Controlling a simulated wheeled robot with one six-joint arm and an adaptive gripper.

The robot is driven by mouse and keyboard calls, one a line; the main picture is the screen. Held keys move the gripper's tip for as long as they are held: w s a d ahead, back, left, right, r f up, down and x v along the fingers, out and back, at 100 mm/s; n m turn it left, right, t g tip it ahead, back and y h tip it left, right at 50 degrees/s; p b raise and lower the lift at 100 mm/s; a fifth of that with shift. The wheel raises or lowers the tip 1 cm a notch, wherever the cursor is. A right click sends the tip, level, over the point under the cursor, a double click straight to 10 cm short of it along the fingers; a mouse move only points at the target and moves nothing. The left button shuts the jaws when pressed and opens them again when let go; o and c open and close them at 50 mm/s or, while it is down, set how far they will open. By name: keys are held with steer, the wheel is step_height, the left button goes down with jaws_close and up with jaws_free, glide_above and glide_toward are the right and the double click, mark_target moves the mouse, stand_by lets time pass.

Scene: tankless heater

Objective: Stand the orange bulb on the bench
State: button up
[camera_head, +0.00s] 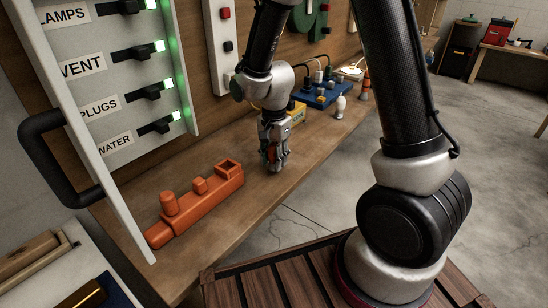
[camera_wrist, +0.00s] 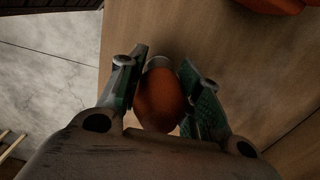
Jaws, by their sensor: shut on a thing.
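The orange bulb (camera_wrist: 160,103) is between the two green-padded fingers of my gripper (camera_wrist: 160,85) in the wrist view. Its rounded glass faces the camera and its pale metal base shows beyond it, toward the bench. In the head view my gripper (camera_head: 274,160) points down over the front part of the wooden bench (camera_head: 265,205), and only a sliver of orange shows between the fingers. The fingertips are low, close to the bench top. I cannot tell whether the bulb's base touches the wood.
An orange boat-shaped block (camera_head: 202,205) lies to the left on the bench. Behind my gripper are a yellow box (camera_head: 297,114), a blue socket block (camera_head: 323,94) and a white bulb (camera_head: 340,106). A panel with labelled switches (camera_head: 120,85) stands at left. Bare wood surrounds the gripper.

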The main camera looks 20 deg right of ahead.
steer(key=shift+f, duration=0.4)
steer(key=o, duration=1.2)
step_height(320, 180, up, 12)
